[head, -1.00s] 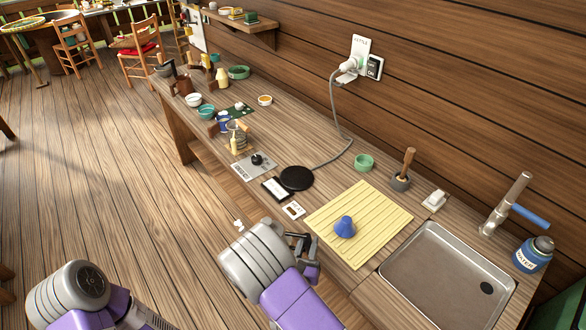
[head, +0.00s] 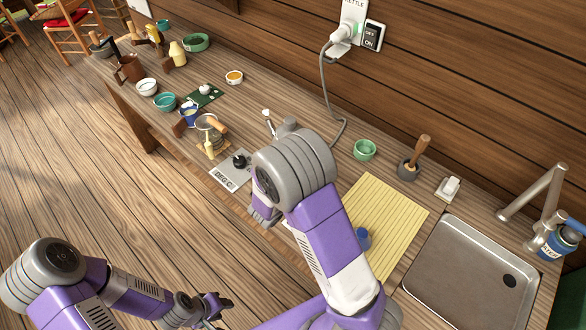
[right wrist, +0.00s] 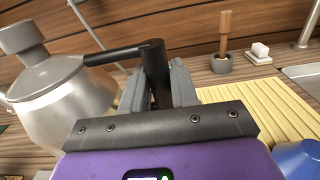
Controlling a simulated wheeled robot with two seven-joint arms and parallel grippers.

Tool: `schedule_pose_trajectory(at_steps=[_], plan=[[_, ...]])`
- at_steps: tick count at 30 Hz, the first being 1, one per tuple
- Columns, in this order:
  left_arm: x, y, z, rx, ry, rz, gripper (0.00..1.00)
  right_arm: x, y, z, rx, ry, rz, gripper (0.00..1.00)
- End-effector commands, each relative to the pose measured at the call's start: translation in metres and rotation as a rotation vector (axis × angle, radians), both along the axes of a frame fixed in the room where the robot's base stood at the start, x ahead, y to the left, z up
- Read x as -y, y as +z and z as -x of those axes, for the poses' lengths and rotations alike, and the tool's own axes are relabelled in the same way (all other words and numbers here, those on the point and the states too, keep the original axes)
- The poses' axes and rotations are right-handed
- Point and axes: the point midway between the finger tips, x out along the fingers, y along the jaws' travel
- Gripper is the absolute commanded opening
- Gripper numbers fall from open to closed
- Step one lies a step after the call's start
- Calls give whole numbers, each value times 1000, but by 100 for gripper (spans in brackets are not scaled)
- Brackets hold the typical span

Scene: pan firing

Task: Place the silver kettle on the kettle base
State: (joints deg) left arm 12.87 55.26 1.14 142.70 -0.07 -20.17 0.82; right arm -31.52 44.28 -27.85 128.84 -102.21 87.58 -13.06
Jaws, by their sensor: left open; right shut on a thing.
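The silver kettle (right wrist: 60,88) fills the left of the right wrist view, with a grey lid knob and a black handle. My right gripper (right wrist: 157,88) is shut on that handle. In the head view my right wrist covers most of the kettle; only what looks like its spout (head: 269,121) shows beyond it. The black kettle base is hidden behind my right arm, so I cannot tell whether the kettle touches it. My left gripper (head: 219,304) is open and empty, low in the head view, off the counter's front.
A yellow board (head: 395,215) with a blue funnel (head: 362,238) lies right of my arm. Burner, cups and bowls stand left. The kettle plug (head: 342,40) is on the wall.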

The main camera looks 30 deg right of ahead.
Motion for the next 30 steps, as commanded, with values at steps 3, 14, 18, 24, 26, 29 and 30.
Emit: schedule_pose_trajectory(at_steps=[3, 14, 18, 24, 26, 29, 30], plan=[[0, -8, 0, -1, 0, 0, 43, 0, -25, 0, -2, -2, 3, 0], [0, -16, 0, -1, 0, 0, 43, 0, -62, 0, 3, 0, 2, 0], [0, -21, 0, 0, 0, 0, 43, 0, -82, 0, 2, -1, 2, 0], [0, -23, 0, 0, 0, 0, 43, 0, -93, 0, 6, 0, 1, 0], [0, -23, 0, 0, 0, 0, 43, 0, -92, 0, 6, 0, 1, 0], [0, -23, 0, 0, 0, 0, 43, 0, -92, 0, 5, 0, 1, 0], [0, -24, 0, 0, 0, 0, 43, 0, -93, 0, 5, 0, 1, 0]])
